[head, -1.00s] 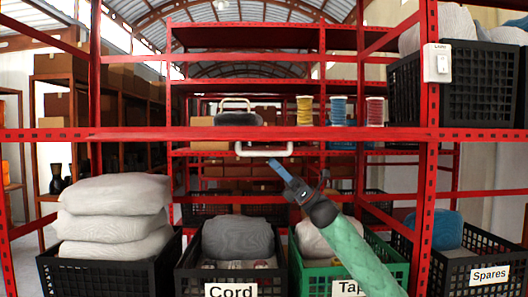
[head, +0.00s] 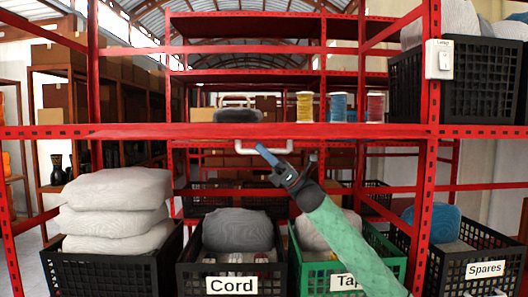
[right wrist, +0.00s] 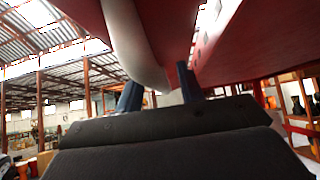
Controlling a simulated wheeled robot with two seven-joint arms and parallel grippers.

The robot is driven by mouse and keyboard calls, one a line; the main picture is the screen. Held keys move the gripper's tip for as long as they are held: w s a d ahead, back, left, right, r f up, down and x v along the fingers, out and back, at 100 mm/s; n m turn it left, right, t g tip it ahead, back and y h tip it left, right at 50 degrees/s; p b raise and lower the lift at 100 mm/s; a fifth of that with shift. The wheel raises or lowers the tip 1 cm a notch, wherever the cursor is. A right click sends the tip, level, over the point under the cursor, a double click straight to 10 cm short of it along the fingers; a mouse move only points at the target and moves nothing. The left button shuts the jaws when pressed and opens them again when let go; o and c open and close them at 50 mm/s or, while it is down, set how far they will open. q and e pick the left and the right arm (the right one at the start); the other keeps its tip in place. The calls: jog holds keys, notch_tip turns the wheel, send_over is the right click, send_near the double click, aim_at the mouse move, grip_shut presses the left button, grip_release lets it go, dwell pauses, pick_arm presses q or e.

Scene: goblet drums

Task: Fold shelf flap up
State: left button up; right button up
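The white handle (head: 278,150) hangs at the front of a red shelf board (head: 200,131) at mid height of the rack. A separate flap edge cannot be told from this board. My right gripper (head: 263,152) is just below and at the handle, its fingers pointing up and to the left. In the right wrist view my right gripper (right wrist: 158,92) has its two fingers apart. The white handle (right wrist: 128,45) comes down in front of them, close to the gap; contact cannot be told. The red underside (right wrist: 165,30) is above. My left gripper is out of view.
Spools (head: 338,107) and a dark bundle (head: 237,116) are at the board's level, behind its front edge. Crates labelled Cord (head: 190,278) and Tape (head: 307,275) stand below. A red upright with a switch box (head: 439,59) is to the right.

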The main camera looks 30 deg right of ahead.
grip_shut()
